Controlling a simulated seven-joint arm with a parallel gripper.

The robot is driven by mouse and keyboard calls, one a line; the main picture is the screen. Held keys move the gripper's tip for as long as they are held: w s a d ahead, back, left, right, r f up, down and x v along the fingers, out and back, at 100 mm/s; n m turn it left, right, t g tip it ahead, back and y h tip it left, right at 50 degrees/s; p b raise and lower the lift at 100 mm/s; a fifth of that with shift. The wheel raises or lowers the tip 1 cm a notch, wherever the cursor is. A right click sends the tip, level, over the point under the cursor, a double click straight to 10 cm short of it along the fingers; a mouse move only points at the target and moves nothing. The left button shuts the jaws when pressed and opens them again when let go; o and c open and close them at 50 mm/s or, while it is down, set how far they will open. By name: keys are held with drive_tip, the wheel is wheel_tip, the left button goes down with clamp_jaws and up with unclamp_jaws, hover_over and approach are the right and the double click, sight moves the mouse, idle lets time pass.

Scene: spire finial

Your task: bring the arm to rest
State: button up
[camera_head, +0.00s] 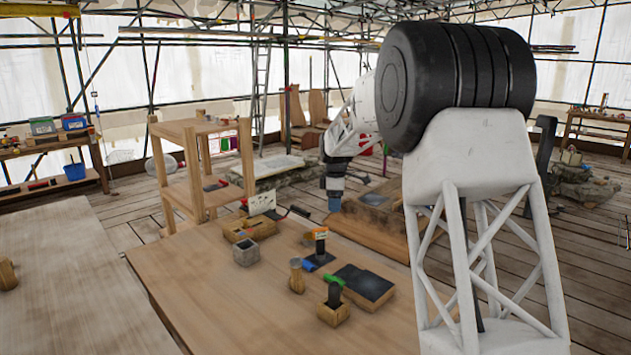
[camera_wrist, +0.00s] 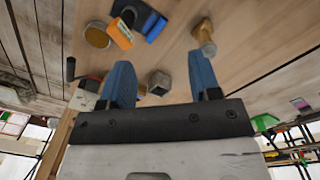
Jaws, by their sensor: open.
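My gripper (camera_wrist: 162,78) shows in the wrist view as two blue fingers set wide apart, open, with nothing between them touching either finger. Beyond the gap, the wooden table (camera_wrist: 180,20) and a small grey hollow cube (camera_wrist: 159,80) show. In the head view my white arm with its large black joint fills the right side.
The table (camera_head: 205,290) holds the grey cube (camera_head: 245,253), a wooden peg (camera_head: 296,275), a dark slab (camera_head: 364,284), a wooden block with a dark insert (camera_head: 333,311) and an orange-topped piece (camera_head: 320,234). A wooden shelf frame (camera_head: 195,170) stands behind. The table's near left is clear.

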drive_tip(key=s+d+r+m, duration=0.3)
drive_tip(key=s+r, duration=0.1)
drive_tip(key=s, duration=0.7)
drive_tip(key=s+d+r+m+t, duration=0.1)
drive_tip(key=s+d+r+m, duration=0.2)
drive_tip(key=s, duration=0.8)
drive_tip(key=s+d+r+m, duration=0.3)
drive_tip(key=s+r, duration=0.1)
drive_tip(key=s, duration=0.7)
drive_tip(key=s+d+f+m, duration=0.1)
drive_tip(key=s+f+m, duration=0.1)
drive_tip(key=s, duration=0.8)
drive_tip(key=s+d+f+m, duration=0.1)
drive_tip(key=s+f+m, duration=0.2)
drive_tip(key=s, duration=0.7)
drive_tip(key=s+d+f+m+t, duration=0.1)
drive_tip(key=s+f+m, duration=0.2)
drive_tip(key=s, duration=0.7)
drive_tip(key=shift+s+d+f+m, duration=0.2)
drive_tip(key=shift+s+f+m, duration=0.05)
drive_tip(key=shift+s+m, duration=0.1)
drive_tip(key=shift+w+r, duration=0.1)
drive_tip(key=shift+w, duration=0.05)
